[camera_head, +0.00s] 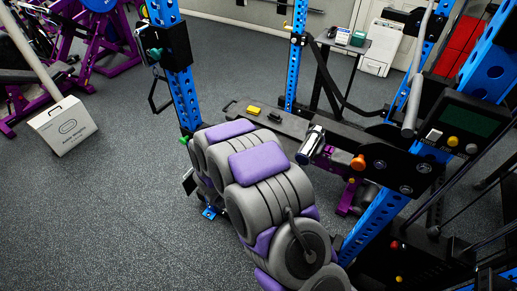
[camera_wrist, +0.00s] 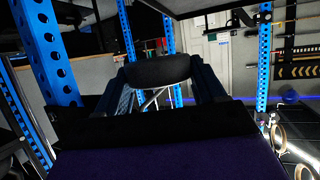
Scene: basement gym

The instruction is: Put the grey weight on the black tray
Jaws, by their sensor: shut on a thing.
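In the wrist view, my gripper (camera_wrist: 160,84) is shut on a dark rounded thing (camera_wrist: 161,68), which spans the space between its two fingers. It looks nearly black in the shade and I take it as the grey weight. Its underside is hidden. In the head view I cannot pick out the fingers or the held weight; my grey and purple arm fills the lower middle. A long black flat surface (camera_head: 289,124) lies beyond my arm, with a small yellow thing (camera_head: 253,112) on it. I cannot tell if this is the black tray.
Blue perforated posts (camera_head: 181,95) stand left of and behind the black surface. A black console with a screen (camera_head: 468,122) stands at the right. A white box (camera_head: 62,125) sits on the floor at the left. The speckled floor (camera_head: 105,215) is clear at lower left.

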